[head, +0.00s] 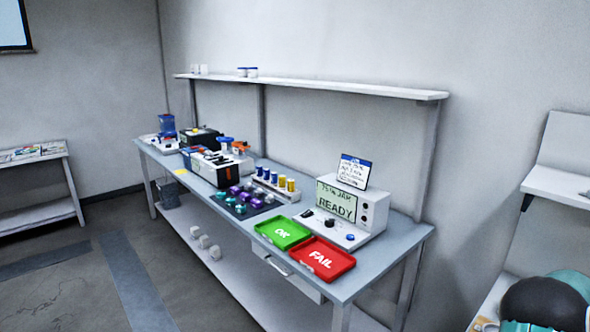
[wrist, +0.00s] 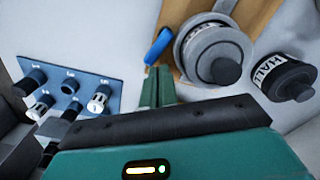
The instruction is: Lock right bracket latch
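In the wrist view, a grey round bracket (wrist: 188,52) holds a black-knobbed cylinder with a white label band. A short blue lever (wrist: 158,46), which looks like a latch, stands slanted at its left side. I cannot tell whether it is locked. My gripper (wrist: 158,70) has teal fingers close side by side with no clear gap, and nothing shows between them. Its tips are close to the lower end of the blue lever; I cannot tell whether they touch. My gripper and the bracket are not seen in the head view.
A black cylinder labelled HALL (wrist: 290,80) is right of the bracket. A wooden board (wrist: 255,18) lies behind it. A blue panel (wrist: 68,85) with several dark pegs is at left. The head view shows a distant bench (head: 385,240) with a green OK tray (head: 268,229) and red FAIL tray (head: 338,271).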

